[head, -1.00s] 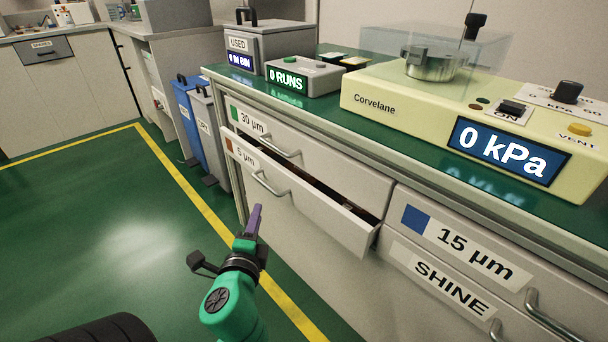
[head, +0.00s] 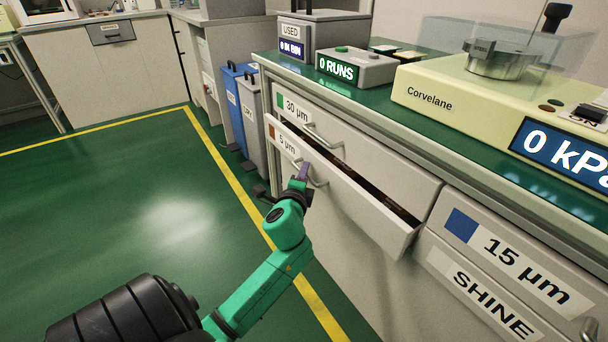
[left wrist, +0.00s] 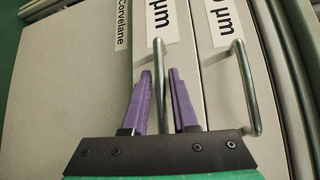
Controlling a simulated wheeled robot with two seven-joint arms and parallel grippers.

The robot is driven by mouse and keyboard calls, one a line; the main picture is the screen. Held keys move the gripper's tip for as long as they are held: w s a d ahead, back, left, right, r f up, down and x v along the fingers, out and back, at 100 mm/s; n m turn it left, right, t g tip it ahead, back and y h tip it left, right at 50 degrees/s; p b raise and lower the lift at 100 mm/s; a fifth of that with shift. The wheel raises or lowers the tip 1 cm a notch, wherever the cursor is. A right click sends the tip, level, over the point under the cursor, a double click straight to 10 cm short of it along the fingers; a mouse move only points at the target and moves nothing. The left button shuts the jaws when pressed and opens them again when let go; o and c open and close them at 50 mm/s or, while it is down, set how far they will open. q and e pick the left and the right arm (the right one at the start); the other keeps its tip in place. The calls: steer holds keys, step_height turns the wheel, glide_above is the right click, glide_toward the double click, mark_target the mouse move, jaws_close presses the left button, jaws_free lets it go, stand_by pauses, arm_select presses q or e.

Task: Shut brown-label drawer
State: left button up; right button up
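The brown-label drawer (head: 355,203), marked 5 µm, stands partly open, its front out from the cabinet and a dark gap along its top. Its small brown label (head: 272,133) is at the front's left end. My left gripper (head: 303,170) is at this drawer's bar handle (head: 320,181). In the left wrist view my purple fingers (left wrist: 160,74) are apart, one on each side of the handle (left wrist: 159,55), with slim gaps showing; I see no firm grip. The drawer front (left wrist: 110,70) also shows there. My right gripper is not in view.
The green-label 30 µm drawer (head: 365,150) above looks closed. The blue-label 15 µm drawer (head: 520,265) is at the right. Blue and grey bins (head: 252,125) stand left of the cabinet. Green floor (head: 110,215) in front is clear.

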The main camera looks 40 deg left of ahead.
arm_select(q)
jaws_close()
stand_by(1.3)
